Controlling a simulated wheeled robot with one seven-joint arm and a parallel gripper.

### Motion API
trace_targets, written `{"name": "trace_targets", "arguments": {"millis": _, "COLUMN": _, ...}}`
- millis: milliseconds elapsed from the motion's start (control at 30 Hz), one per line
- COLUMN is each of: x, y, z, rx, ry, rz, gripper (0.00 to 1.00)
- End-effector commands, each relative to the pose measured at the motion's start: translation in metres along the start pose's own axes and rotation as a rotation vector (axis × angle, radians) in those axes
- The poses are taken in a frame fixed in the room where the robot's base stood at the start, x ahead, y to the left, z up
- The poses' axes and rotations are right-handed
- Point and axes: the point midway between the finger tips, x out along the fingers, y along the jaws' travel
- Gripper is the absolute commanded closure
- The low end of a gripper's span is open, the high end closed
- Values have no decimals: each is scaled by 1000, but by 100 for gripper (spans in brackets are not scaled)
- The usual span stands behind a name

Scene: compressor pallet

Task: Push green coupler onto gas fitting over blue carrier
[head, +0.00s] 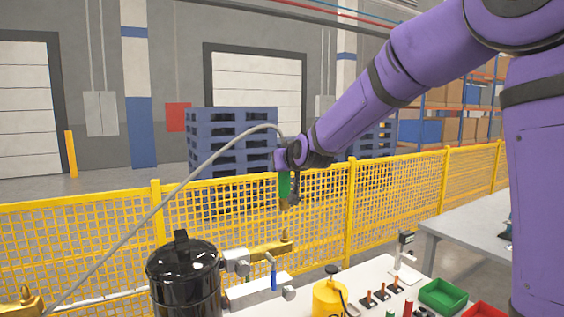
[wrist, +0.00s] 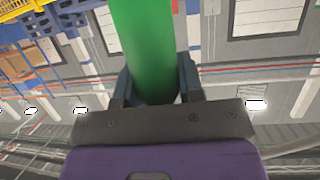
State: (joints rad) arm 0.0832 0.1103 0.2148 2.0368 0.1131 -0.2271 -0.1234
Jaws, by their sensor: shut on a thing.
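The green coupler (head: 284,186) hangs upright below my gripper (head: 288,168) in the head view, with a brass-coloured lower end. In the wrist view the green coupler (wrist: 148,45) lies between the two dark fingers of my gripper (wrist: 157,78), which is shut on it. A grey hose (head: 215,152) arcs from the top of the held coupler down to the left. Below the coupler, a brass-yellow part (head: 265,247) with a small upright tip stands behind grey blocks. A small blue upright piece (head: 274,279) stands at those blocks. I cannot tell which part is the gas fitting.
A black cylinder (head: 183,278) stands at lower left. A yellow container (head: 329,297), several small tools and a green bin (head: 441,296) sit on a white table at lower right. Yellow mesh fencing (head: 400,190) runs behind. The air around the coupler looks clear.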

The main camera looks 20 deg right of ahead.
Motion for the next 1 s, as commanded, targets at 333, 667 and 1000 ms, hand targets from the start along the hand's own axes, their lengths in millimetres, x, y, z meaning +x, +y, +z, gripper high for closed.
{"name": "trace_targets", "arguments": {"millis": 333, "x": 11, "y": 1, "z": 28, "rx": -1, "ry": -1, "rz": 0, "gripper": 100}}
{"name": "trace_targets", "arguments": {"millis": 667, "x": 16, "y": 1, "z": 44, "rx": -1, "ry": 0, "rz": 1, "gripper": 100}}
{"name": "trace_targets", "arguments": {"millis": 1000, "x": 17, "y": 1, "z": 46, "rx": 0, "ry": 1, "rz": 1, "gripper": 100}}
